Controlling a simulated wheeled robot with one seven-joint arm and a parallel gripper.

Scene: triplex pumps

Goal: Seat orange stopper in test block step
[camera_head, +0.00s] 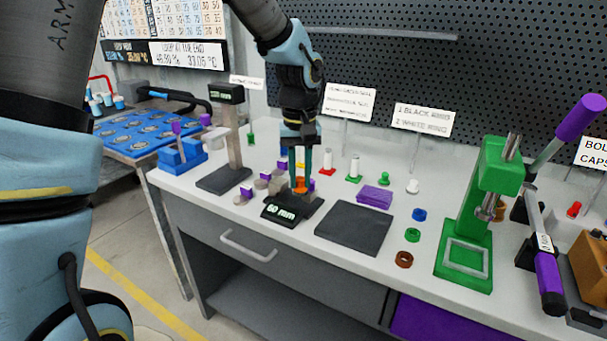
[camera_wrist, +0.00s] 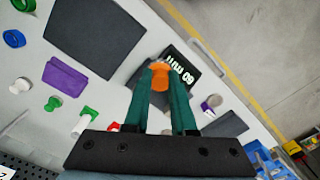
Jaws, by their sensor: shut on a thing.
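My gripper (camera_head: 300,183) points down over the black test block (camera_head: 287,207), which carries a "60 mm" label. It is shut on the orange stopper (camera_head: 301,186). In the wrist view the orange stopper (camera_wrist: 159,79) sits between the green fingertips of my gripper (camera_wrist: 160,82), right beside the labelled block (camera_wrist: 182,68). The step on the block is mostly hidden by the fingers and the stopper. I cannot tell whether the stopper touches the step or hangs just above it.
A dark square mat (camera_head: 353,229) lies to the right of the block. A purple block (camera_head: 374,196) and small stoppers stand behind it. A green press (camera_head: 472,215) stands at the right.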

